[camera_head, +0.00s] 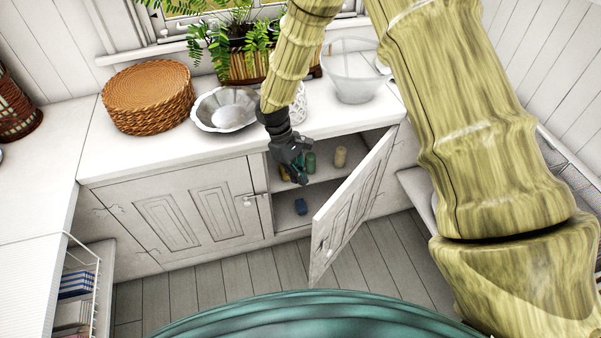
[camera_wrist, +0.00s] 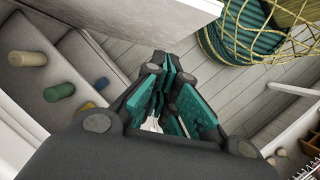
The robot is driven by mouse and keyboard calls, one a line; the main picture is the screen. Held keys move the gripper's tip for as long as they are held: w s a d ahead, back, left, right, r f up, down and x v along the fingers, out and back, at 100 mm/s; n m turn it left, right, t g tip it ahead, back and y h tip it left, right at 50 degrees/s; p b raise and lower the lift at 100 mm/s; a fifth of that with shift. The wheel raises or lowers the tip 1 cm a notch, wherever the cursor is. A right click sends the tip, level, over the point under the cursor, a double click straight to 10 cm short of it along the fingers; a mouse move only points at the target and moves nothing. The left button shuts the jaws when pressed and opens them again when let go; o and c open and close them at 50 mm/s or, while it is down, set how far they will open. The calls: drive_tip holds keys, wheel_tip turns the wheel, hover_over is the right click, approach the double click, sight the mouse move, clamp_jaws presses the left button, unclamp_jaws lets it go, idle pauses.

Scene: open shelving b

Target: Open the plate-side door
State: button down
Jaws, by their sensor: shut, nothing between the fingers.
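The white cabinet under the counter has two panelled doors in the head view. The right door (camera_head: 352,205) stands well open, swung out into the room, with a small knob near its free edge. The left door (camera_head: 190,215) is shut and has a latch-like knob (camera_head: 248,201) near its right edge. I cannot tell which one is the plate-side door. My gripper (camera_head: 300,178) is shut and empty, in front of the cabinet opening, left of the open door. In the wrist view its fingers (camera_wrist: 168,75) are together, below the edge of a white panel (camera_wrist: 150,14), likely the open door.
Inside the cabinet are a beige cylinder (camera_head: 340,157), a green cylinder (camera_head: 310,162) and a blue item (camera_head: 301,206). Wood floor (camera_head: 240,281) is clear before the cabinet.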

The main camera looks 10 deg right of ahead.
drive_tip(key=s+d+f+p, duration=0.2)
drive_tip(key=s+d+f, duration=0.2)
drive_tip(key=f, duration=0.3)
drive_tip(key=shift+s+p, duration=0.35)
drive_tip(key=shift+s, duration=0.2)
drive_tip(key=shift+r, duration=0.1)
drive_tip(key=shift+s+d, duration=0.1)
